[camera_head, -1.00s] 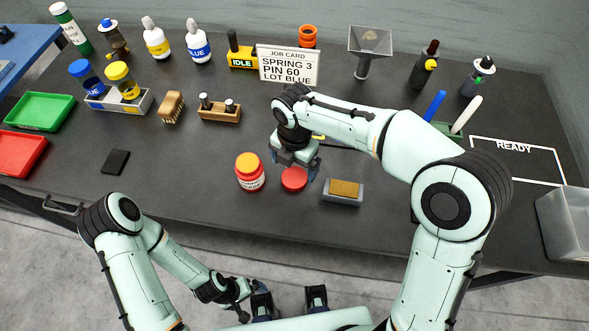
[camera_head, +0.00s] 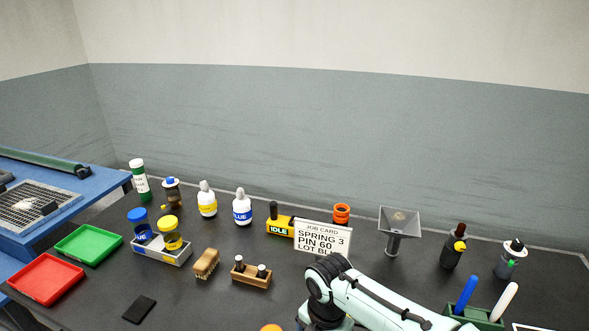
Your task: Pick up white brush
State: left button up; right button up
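A white handle (camera_head: 505,301), which looks like the white brush, stands tilted in a green holder (camera_head: 474,317) at the lower right. A blue handle (camera_head: 465,295) stands beside it in the same holder. Their lower ends are hidden inside the holder. My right arm comes in at the bottom, left of the holder, with its wrist at the bottom edge; its gripper fingers are cut off below the picture. My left arm and gripper are out of view.
A job card (camera_head: 322,239), a metal funnel (camera_head: 399,228) and dark bottles (camera_head: 453,247) stand along the back. A wooden brush (camera_head: 206,263), a wooden block with pegs (camera_head: 251,276) and a green tray (camera_head: 88,244) are on the left.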

aim_at(510, 290)
jog(key=k, duration=0.9)
